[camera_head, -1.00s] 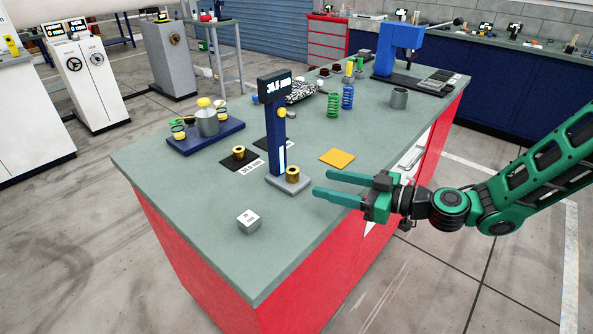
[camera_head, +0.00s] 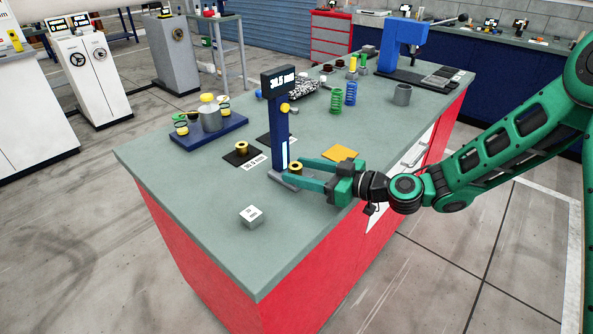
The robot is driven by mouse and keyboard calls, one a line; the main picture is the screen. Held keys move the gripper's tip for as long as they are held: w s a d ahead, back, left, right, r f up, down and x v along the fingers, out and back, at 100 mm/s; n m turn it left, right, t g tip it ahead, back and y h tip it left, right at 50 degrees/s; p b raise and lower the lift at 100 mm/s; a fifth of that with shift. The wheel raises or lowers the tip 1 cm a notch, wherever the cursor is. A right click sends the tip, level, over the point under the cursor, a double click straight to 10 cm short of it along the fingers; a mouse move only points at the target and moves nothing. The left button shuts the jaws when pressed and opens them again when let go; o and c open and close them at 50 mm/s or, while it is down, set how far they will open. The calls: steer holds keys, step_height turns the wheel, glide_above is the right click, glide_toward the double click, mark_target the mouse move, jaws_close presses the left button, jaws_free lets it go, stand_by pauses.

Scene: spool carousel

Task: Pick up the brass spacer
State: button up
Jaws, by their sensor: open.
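A brass spacer (camera_head: 296,168) stands on the grey foot of a blue height gauge (camera_head: 281,130) that has a dark digital display. A second, similar brass piece (camera_head: 242,148) stands on a black mat to the left. My green gripper (camera_head: 291,170) reaches in from the right, open, with one finger behind the spacer on the gauge and one in front of it. I cannot tell whether either finger touches the spacer.
A white block (camera_head: 251,216) sits near the front of the bench (camera_head: 225,253). A yellow-orange pad (camera_head: 341,153) lies just behind my gripper. A blue tray (camera_head: 208,137) with parts is at left. Coil springs (camera_head: 350,94) and a grey cup (camera_head: 402,95) stand farther back.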

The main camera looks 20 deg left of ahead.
jaws_close()
steer(key=shift+r, duration=0.2)
